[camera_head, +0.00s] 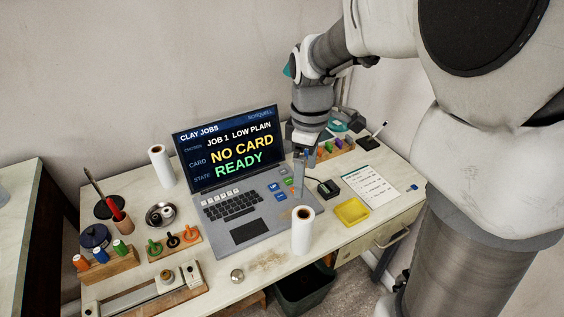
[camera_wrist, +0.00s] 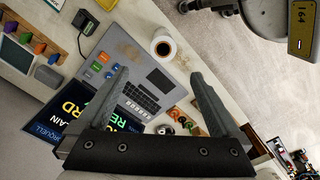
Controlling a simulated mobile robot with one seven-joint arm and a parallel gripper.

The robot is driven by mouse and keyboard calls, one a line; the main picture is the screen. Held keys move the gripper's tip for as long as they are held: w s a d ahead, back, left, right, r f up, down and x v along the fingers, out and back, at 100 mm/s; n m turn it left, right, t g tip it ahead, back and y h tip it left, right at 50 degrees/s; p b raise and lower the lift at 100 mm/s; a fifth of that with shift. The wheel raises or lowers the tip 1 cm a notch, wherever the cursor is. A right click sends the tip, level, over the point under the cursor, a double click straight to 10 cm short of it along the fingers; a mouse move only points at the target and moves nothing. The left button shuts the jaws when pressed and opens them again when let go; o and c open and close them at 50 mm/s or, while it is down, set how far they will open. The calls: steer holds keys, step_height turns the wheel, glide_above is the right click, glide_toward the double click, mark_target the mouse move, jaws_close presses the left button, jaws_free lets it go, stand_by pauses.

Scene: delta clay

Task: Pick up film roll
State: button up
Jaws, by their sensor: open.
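Two white film rolls stand upright on the desk in the head view. One film roll (camera_head: 303,230) is at the laptop's front right corner, near the desk's front edge. The other roll (camera_head: 160,166) stands left of the laptop screen. A roll with a dark core (camera_wrist: 164,47) also shows in the wrist view, ahead of the fingertips and near the desk edge. My gripper (camera_head: 299,172) is above the right part of the laptop, behind the front roll and apart from it. In the wrist view my gripper (camera_wrist: 160,75) is open, with nothing between its fingers.
The open laptop (camera_head: 248,210) fills the desk's middle. A yellow tray (camera_head: 352,211) and a paper sheet (camera_head: 370,187) lie at right. Spool racks (camera_head: 108,264), a bowl (camera_head: 160,215) and a small metal knob (camera_head: 237,275) are left and front. A dark bin (camera_head: 304,290) is below.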

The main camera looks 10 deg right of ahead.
mark_target(303, 206)
step_height(303, 206, down, 11)
steer(key=shift+s+b, duration=0.1)
steer(key=shift+b, duration=0.95)
steer(key=shift+s+f+b, duration=0.15)
steer(key=shift+f+b, duration=0.2)
steer(key=shift+f, duration=1)
steer(key=shift+s+f+b, duration=0.1)
steer(key=shift+f+b, duration=0.25)
steer(key=shift+f, duration=1)
steer(key=shift+r, duration=0.1)
jaws_close()
